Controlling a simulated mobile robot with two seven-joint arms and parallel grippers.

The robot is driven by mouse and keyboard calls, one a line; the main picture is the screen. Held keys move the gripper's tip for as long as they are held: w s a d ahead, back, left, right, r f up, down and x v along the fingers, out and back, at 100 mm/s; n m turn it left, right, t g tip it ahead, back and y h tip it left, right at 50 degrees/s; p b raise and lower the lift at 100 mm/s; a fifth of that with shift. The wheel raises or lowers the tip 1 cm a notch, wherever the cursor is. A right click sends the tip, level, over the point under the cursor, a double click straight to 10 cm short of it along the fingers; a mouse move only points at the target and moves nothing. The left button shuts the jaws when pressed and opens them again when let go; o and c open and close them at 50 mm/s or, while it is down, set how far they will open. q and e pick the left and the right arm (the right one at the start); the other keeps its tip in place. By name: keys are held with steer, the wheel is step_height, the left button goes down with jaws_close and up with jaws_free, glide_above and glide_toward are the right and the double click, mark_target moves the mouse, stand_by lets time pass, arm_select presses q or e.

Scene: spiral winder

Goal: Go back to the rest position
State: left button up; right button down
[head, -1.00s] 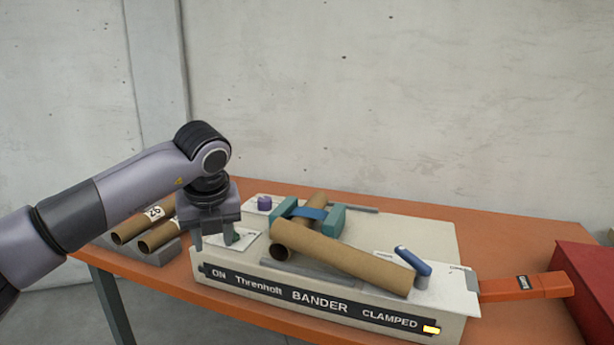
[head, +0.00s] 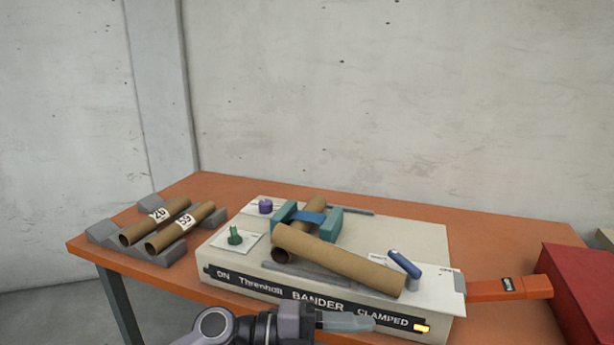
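My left gripper (head: 347,321) is low at the bottom edge of the head view, in front of the bander. It points right, and its grey fingers are seen edge-on, so I cannot tell whether they are apart. I see nothing held in it. My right gripper is not in view. The bander (head: 415,235) is a pale machine on the orange table (head: 208,187). Its green knob (head: 235,235) is uncovered. A long cardboard tube (head: 340,262) lies slanted across its front, and another tube (head: 316,203) sits between teal jaws (head: 283,211) under a blue band.
A grey rack (head: 150,204) at left holds two tubes labelled 26 (head: 160,215) and 59 (head: 185,222). A purple knob (head: 265,207), a blue lever (head: 404,262) and a lit yellow lamp (head: 421,328) are on the bander. An orange handle (head: 510,287) and red box (head: 590,290) are at right.

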arm_select(q)
steer(key=w+a+f+n+t+y+p, duration=0.1)
steer(key=a+f+n+t+y+p, duration=0.2)
steer(key=a+n+t, duration=0.65)
steer(key=a+f+n+t+y+p, duration=0.15)
steer(key=a+n+t+y, duration=0.45)
steer(key=n, duration=0.6)
steer(key=s+a+f+n+g+y, duration=0.2)
steer(key=s+a+f+n+y, duration=0.1)
steer(key=s+f, duration=0.4)
steer(key=s+a+f+n+g+y+p, duration=0.1)
steer(key=s+a+f+n+g+y, duration=0.2)
steer(key=s+a+f+n, duration=0.2)
steer(key=s+a+f, duration=0.3)
steer(key=f, duration=0.1)
steer(key=shift+s+f+p, duration=0.15)
steer(key=shift+s+p, duration=0.05)
steer(key=shift+p, duration=0.1)
steer(key=shift+a+n, duration=0.1)
steer(key=shift+n, duration=0.15)
